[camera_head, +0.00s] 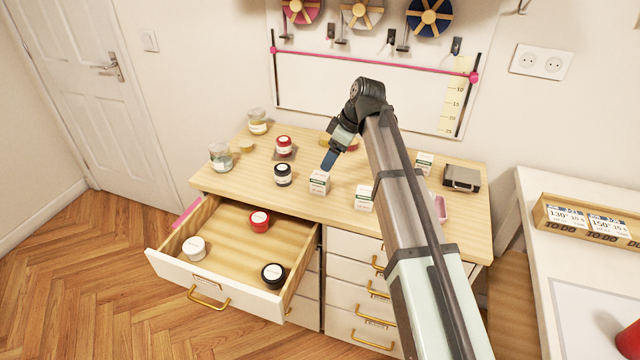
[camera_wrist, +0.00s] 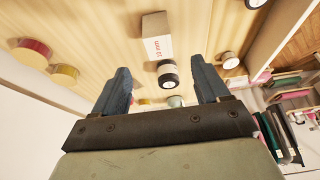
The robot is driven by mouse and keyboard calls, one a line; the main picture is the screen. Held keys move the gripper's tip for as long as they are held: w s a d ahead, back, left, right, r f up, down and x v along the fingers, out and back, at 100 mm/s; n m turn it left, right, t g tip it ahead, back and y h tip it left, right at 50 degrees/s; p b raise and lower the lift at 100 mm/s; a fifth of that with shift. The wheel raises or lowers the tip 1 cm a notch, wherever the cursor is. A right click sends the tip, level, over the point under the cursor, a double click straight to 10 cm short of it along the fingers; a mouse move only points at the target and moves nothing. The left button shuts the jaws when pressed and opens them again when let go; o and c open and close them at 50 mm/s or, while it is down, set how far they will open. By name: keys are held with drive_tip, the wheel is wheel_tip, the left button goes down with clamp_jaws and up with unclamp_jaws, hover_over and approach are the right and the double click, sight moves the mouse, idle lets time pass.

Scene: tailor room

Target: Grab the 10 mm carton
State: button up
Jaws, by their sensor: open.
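A small carton (camera_wrist: 157,47) with "10 mm" in red on its side stands on the wooden dresser top in the wrist view. A black-lidded jar (camera_wrist: 168,74) is beside it. In the head view the white carton (camera_head: 320,184) next to the black-lidded jar (camera_head: 283,174) looks like the same one, though its print is too small to read. My gripper (camera_wrist: 160,64) is open and empty. In the head view my gripper (camera_head: 328,160) is above and close to that carton, with a blue finger showing. The carton is not held.
Another carton (camera_head: 364,198) stands to the right, partly behind my arm, and one more (camera_head: 424,162) farther back. A red-lidded jar (camera_head: 284,147) and glass jars stand left. An open drawer (camera_head: 230,235) below holds three jars.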

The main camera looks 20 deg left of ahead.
sight(321, 176)
drive_tip(key=x, duration=1.2)
drive_tip(key=c, duration=1.1)
drive_tip(key=shift+r, duration=0.1)
